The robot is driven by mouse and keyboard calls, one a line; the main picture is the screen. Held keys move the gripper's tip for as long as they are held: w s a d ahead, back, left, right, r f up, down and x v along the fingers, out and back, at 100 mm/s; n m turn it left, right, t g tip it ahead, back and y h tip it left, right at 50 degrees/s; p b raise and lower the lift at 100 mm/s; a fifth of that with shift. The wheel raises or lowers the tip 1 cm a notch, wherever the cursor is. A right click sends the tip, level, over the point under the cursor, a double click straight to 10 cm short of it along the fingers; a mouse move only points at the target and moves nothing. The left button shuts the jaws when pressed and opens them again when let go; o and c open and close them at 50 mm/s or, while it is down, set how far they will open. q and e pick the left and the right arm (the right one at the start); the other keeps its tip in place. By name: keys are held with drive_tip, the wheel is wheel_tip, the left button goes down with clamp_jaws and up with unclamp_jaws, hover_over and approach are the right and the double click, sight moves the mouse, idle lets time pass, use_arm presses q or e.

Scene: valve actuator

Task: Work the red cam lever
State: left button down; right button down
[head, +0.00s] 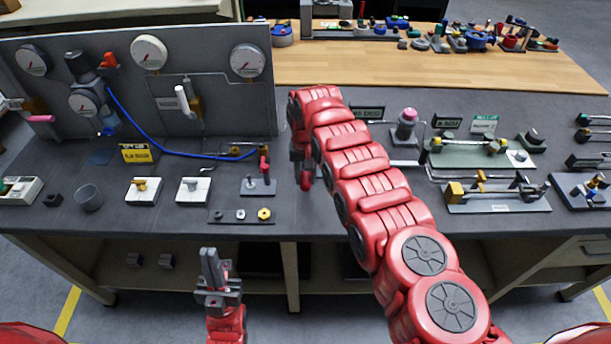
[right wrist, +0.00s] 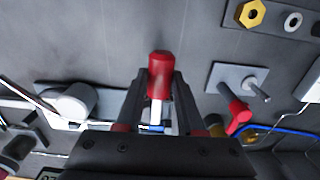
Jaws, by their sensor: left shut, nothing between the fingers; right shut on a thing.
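A red-gripped lever (right wrist: 160,75) with a pale shaft stands between the fingers of my right gripper (right wrist: 152,100) in the right wrist view. The fingers are shut on it, and the red end sticks out past them. In the head view my right arm covers most of this spot, so the lever's base is hidden. My left gripper (head: 210,262) is shut and empty, pointing up in front of the bench, away from the lever.
A small plate with a red-handled part (head: 264,167) and a rod lies left of my right gripper; it also shows in the right wrist view (right wrist: 238,115). A blue hose (head: 160,145) runs behind. Valve blocks (head: 144,190) stand left, a linkage rig (head: 495,197) right.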

idle(0.4)
drive_tip(key=shift+d+n, duration=0.2)
drive_tip(key=shift+n, duration=0.1)
drive_tip(key=c, duration=0.5)
unclamp_jaws()
wheel_tip(320, 180, up, 11)
drive_tip(key=b, duration=0.4)
wheel_tip(320, 180, up, 6)
drive_tip(key=r+p, duration=0.1)
drive_tip(key=p, duration=0.4)
hover_over(307, 177)
drive_tip(key=shift+f, duration=0.3)
